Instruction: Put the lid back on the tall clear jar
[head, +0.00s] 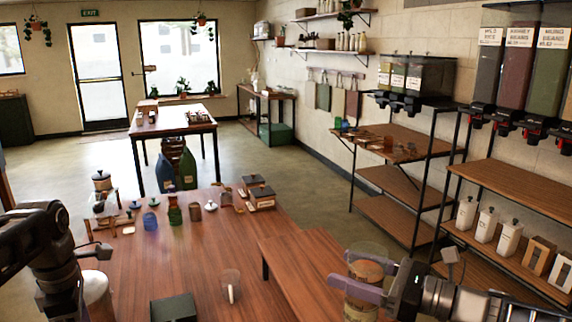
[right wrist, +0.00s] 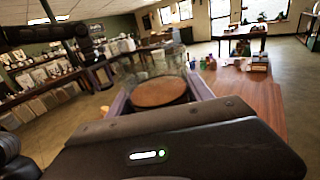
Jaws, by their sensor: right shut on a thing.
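A tall clear jar (head: 367,252) with brown contents stands at the front right. My right gripper (head: 366,284) is shut on its sides; the right wrist view shows the jar (right wrist: 158,92) between the two fingers, its clear rim above the brown surface, with no lid visible on it. Small knobbed lids lie among the things at the back of the table, a dark one (head: 154,202) and a pale one (head: 210,206); I cannot tell which fits the jar.
A lower wooden bench (head: 300,255) lies at the right. The table's middle is clear.

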